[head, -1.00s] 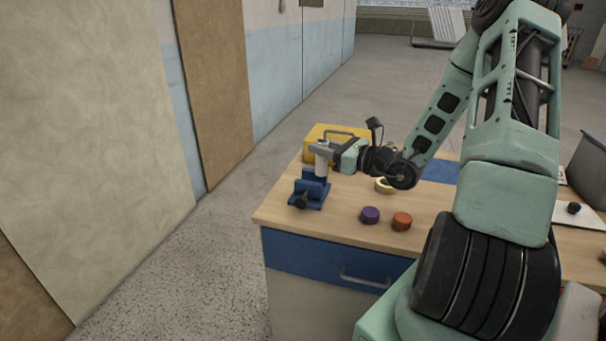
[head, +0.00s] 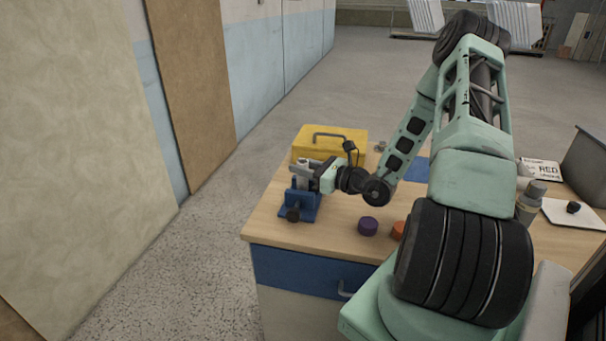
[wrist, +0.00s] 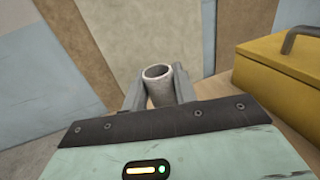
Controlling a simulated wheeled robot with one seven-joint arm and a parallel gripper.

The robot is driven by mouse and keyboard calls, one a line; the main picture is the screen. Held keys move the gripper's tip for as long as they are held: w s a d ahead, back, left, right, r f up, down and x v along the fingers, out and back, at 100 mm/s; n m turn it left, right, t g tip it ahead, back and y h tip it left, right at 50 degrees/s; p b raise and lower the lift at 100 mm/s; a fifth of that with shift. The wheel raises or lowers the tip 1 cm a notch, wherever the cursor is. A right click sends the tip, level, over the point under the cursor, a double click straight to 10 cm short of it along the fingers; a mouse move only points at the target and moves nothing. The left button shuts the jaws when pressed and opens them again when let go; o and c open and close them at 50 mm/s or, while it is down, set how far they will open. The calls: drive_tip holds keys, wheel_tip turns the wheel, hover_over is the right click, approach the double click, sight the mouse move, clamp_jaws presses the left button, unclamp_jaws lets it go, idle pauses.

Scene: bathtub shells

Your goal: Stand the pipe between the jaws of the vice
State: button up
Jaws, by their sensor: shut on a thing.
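The pipe (head: 303,172) is a short pale grey tube, upright at the blue vice (head: 297,208) on the near left of the workbench. My gripper (head: 306,167) is shut on the pipe near its top, reaching in from the right just above the vice. The pipe's lower end is low at the vice jaws; I cannot tell how deep it sits between them. In the wrist view the pipe's open round top (wrist: 158,72) shows between the two grey fingers. The vice is hidden there.
A yellow toolbox (head: 330,146) stands behind the vice, close to my gripper; it is at the right in the wrist view (wrist: 285,75). A purple cap (head: 368,226) and an orange cap (head: 399,230) lie on the bench (head: 335,235) to the right. Bottles stand farther right.

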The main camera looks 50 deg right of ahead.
sight(302, 182)
drive_tip(key=shift+f, duration=1.2)
drive_tip(key=shift+f, duration=0.15)
drive_tip(key=o, duration=1)
drive_tip(key=shift+c, duration=0.2)
